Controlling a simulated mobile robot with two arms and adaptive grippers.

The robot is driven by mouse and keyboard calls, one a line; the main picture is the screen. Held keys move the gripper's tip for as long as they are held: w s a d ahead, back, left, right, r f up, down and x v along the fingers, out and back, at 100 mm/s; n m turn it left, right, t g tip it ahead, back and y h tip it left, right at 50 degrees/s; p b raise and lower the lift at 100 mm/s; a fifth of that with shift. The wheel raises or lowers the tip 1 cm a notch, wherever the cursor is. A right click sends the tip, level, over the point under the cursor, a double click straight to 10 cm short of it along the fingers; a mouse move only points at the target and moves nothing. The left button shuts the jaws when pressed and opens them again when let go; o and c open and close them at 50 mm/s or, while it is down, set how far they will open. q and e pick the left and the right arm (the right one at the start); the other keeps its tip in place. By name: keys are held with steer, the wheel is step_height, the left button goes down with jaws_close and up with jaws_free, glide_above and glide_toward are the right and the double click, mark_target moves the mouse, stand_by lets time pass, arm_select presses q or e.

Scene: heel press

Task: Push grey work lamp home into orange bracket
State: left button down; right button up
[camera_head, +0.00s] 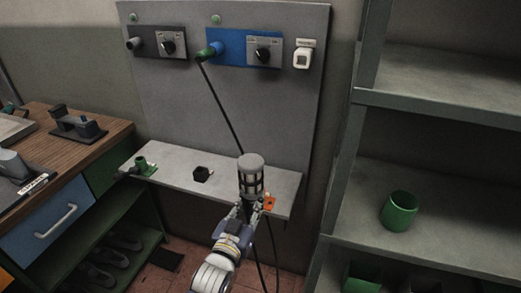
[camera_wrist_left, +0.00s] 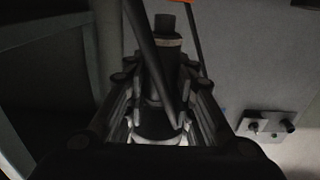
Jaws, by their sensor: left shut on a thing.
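The grey work lamp (camera_head: 250,175) stands upright, caged, in the head view at the right part of the grey shelf. My left gripper (camera_head: 246,208) is shut on its lower part. The orange bracket (camera_head: 269,202) shows as a small orange piece at the shelf's right end, just right of the gripper; most of it is hidden by lamp and gripper. In the left wrist view the lamp's dark body (camera_wrist_left: 160,110) lies between the fingers, and an orange edge (camera_wrist_left: 202,2) shows at the top. I cannot tell whether the lamp touches the bracket. My right gripper is not in view.
A black cable runs from the green plug (camera_head: 208,51) on the panel down behind the lamp. A green cup (camera_head: 399,211) stands on the right rack; a wooden bench (camera_head: 95,126) is at left.

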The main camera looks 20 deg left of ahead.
arm_select(q)
steer(key=w+a+r+p, duration=0.2)
steer(key=w+r, duration=0.4)
steer(key=w, duration=0.5)
steer(key=f+b, duration=0.4)
steer(key=w+f+b, duration=0.1)
steer(key=f+b, duration=0.1)
steer(key=shift+d, duration=0.15)
steer(key=shift+f+b, duration=0.4)
steer(key=shift+f, duration=0.05)
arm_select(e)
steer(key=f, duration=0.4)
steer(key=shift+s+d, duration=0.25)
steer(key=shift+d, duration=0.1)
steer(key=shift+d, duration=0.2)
arm_select(q)
steer(key=shift+p, duration=0.45)
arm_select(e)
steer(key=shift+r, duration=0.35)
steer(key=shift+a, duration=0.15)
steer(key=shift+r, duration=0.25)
